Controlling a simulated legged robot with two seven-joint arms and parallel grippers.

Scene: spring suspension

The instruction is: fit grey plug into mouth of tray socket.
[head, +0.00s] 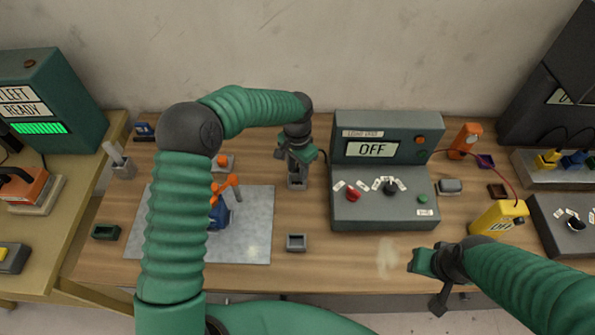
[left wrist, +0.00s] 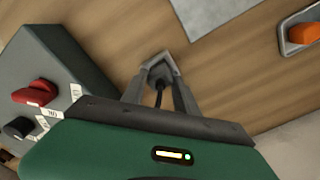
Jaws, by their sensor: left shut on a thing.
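My left gripper (head: 297,178) points down at the back of the bench, left of the green console. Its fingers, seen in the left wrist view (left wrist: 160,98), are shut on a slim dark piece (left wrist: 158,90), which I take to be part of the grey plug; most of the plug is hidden. A grey open-topped holder (left wrist: 160,66), likely the tray socket, lies at the fingertips and also shows in the head view (head: 297,185). I cannot tell how deep the plug sits in it. My right gripper (head: 428,272) hangs apart at the front right; its finger gap is unclear.
The green console (head: 385,215) reading OFF stands close to the right. A grey mat (head: 255,225) with a blue and orange object (head: 220,212) lies left. An orange piece in a grey holder (head: 222,164) is nearby. A small grey tray (head: 296,242) stands in front.

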